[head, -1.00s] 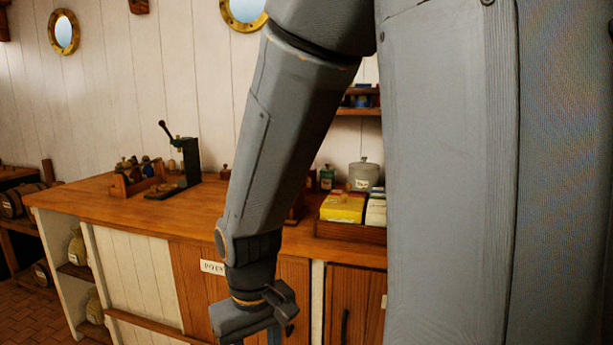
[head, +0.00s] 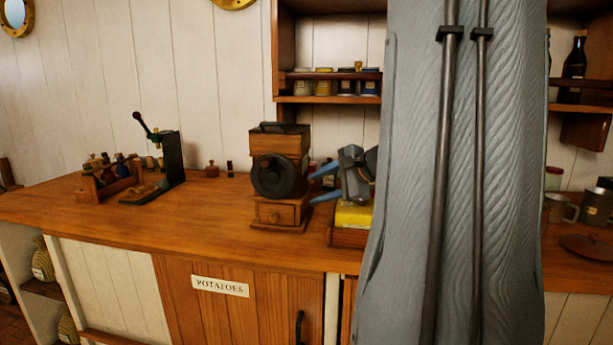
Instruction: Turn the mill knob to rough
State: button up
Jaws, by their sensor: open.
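The mill (head: 279,145) is a wooden box with a dark top and a small drawer at its base. It stands upright on the wooden counter. Its knob (head: 274,178) is a large round black disc on the front; I cannot make out any marking or setting on it. My gripper (head: 323,183) is just right of the mill in the picture, with its blue-tipped fingers pointing left toward it. It is open and nothing shows between the fingers. I cannot tell its exact distance from the knob, but it does not appear to grip it.
A yellow box (head: 353,216) in a wooden tray sits behind and below my gripper. A lever press (head: 170,160) and a bottle rack (head: 108,184) stand left on the counter (head: 190,215). A shelf of tins (head: 330,98) hangs above.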

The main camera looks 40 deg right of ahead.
jog(key=d+r+m+t+h, duration=0.1)
jog(key=d+r+m+h, duration=0.15)
jog(key=d, duration=0.35)
jog(key=p+x, duration=0.1)
jog(key=x, duration=0.7)
jog(key=shift+a+r+n+y, duration=0.35)
jog(key=shift+y, duration=0.1)
jog(key=shift+w, duration=0.1)
jog(key=c, duration=1)
